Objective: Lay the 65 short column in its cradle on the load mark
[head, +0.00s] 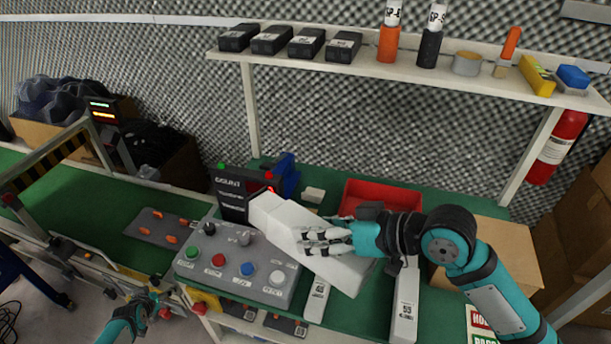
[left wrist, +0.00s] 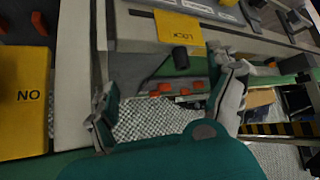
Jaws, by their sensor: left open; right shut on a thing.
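No number shows on the column's visible faces. A grey plate with several orange blocks (head: 165,226), which looks like the cradle, lies on the green belt at the left. Orange blocks also show in the left wrist view (left wrist: 163,90), beyond my left gripper. I cannot make out a load mark. My left gripper (head: 158,304) is low at the left, open and empty; its spread fingers show in the left wrist view (left wrist: 168,107).
A grey control box (head: 237,262) with coloured buttons stands between plate and column. A dark counter display (head: 232,195) is behind it. Two pale columns, one marked 55 (head: 405,305), lie at the front. A red tray (head: 382,197) sits behind; a shelf (head: 420,72) hangs above.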

